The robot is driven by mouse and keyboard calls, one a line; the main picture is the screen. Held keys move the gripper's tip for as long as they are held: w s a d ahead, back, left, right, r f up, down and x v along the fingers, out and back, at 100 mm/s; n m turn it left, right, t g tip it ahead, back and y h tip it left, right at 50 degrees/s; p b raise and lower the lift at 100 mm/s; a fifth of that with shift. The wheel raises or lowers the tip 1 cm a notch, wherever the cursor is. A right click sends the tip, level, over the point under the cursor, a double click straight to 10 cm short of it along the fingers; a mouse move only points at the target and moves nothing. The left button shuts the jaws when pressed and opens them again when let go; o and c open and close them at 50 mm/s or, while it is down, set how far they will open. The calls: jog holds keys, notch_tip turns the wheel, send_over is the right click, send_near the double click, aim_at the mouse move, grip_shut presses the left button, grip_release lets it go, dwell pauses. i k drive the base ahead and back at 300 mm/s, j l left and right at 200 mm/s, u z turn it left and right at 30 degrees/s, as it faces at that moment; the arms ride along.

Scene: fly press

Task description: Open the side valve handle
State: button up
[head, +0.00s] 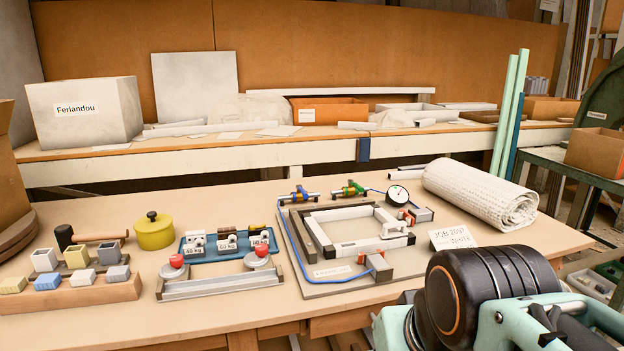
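A grey fixture board (330,290) lies on the table, right of centre, with a square frame of dark and white bars on it. Along its back edge sit a valve with a blue handle (299,194) and a valve with a green handle (350,189). A small orange-red part (408,215) sits at the board's right side. I cannot tell which part is the side valve handle, or how far any valve is turned. Black and mint links of my arm fill the lower right; my gripper's fingers are not visible.
A round gauge (398,196) stands at the board's back right; a blue hose (290,240) runs along its left. A white card (452,238) and a white roll (480,193) lie to the right. Left are a blue tray (228,255), a red-knobbed bar (220,285) and a yellow pot (154,232).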

aim_at(360, 188)
jog(key=i+z, duration=0.55)
jog(key=z, duration=0.2)
